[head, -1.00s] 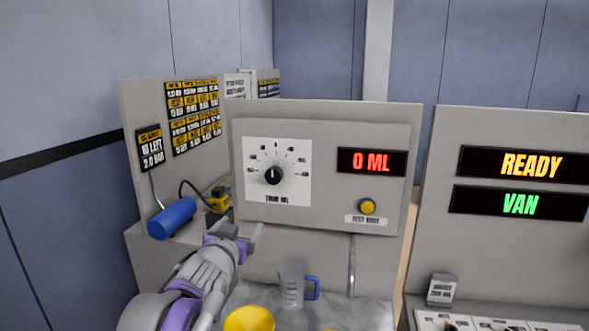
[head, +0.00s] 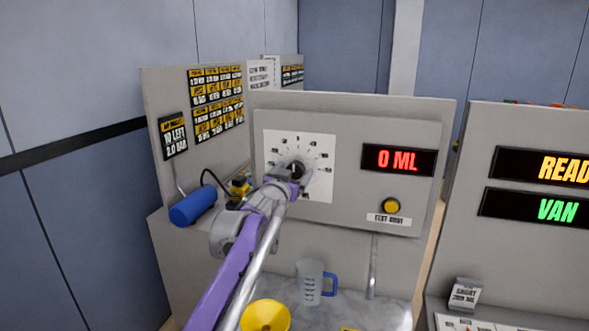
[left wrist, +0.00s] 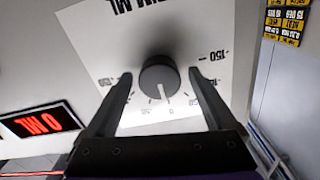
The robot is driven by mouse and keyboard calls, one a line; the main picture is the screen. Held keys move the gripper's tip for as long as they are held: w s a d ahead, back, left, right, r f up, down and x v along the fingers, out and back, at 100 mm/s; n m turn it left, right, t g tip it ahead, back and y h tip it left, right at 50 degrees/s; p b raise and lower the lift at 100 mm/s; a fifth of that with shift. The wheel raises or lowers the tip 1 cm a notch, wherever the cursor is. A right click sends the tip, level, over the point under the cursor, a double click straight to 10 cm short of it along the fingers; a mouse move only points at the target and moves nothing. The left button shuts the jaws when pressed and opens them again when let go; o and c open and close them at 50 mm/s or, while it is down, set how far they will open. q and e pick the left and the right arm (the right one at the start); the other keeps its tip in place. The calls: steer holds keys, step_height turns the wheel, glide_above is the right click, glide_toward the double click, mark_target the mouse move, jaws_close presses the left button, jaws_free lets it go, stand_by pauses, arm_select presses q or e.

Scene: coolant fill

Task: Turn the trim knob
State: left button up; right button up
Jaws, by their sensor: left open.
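The trim knob is a round black knob on a white dial plate (head: 320,150) on the grey panel. In the left wrist view the trim knob (left wrist: 159,78) sits between the fingertips, with its white pointer line toward the 0 mark. My left gripper (left wrist: 163,85) is open, with one dark finger on either side of the knob and a gap to each. In the head view my left gripper (head: 290,172) is in front of the dial and hides part of the knob and the lower scale. A red display (head: 398,160) reads 0 ML. My right gripper is not in view.
A yellow button (head: 391,206) labelled test shot is right of the dial. A clear jug with a blue handle (head: 311,284) and a yellow funnel (head: 265,316) stand below. A blue cylinder (head: 193,206) is at left.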

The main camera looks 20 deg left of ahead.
arm_select(q)
steer(key=shift+w, duration=0.35)
steer(key=shift+s, duration=0.1)
steer(key=c, duration=1.4)
steer(key=shift+o, duration=0.2)
